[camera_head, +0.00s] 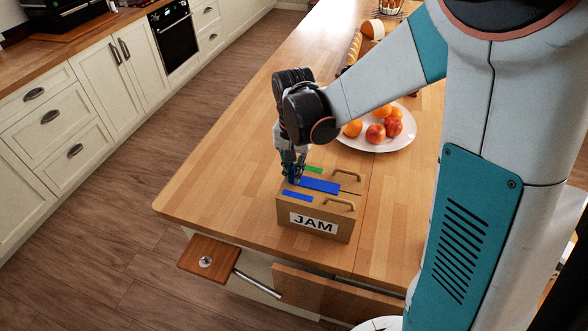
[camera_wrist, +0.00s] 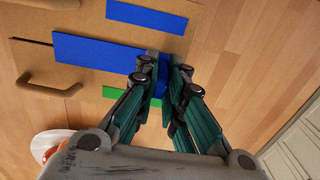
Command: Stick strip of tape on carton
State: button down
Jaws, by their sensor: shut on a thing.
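The carton (camera_head: 314,222) is a brown box marked JAM, upright on the wooden island, with handles on its top. A long blue strip of tape (camera_head: 320,185) lies over the carton's top, in line with the seam; whether it touches all along I cannot tell. My gripper (camera_head: 292,179) is at its left end. In the wrist view the fingers (camera_wrist: 162,86) are shut on the end of this blue strip (camera_wrist: 95,57). A second blue strip (camera_head: 297,196) is on the carton towards the front. A green strip (camera_head: 314,170) is at the back, partly hidden by the fingers.
A white plate (camera_head: 408,143) with oranges and apples stands behind the carton. Bread (camera_head: 354,48) lies farther back. A wooden board with a metal rod (camera_head: 205,259) juts out below the island's front edge. The island top (camera_head: 215,170) left of the carton is clear.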

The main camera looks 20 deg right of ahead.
dwell(0.3)
jog(key=c, duration=1.6)
grip_release()
jog(key=shift+r+p, duration=2)
jog(key=shift+r, duration=1)
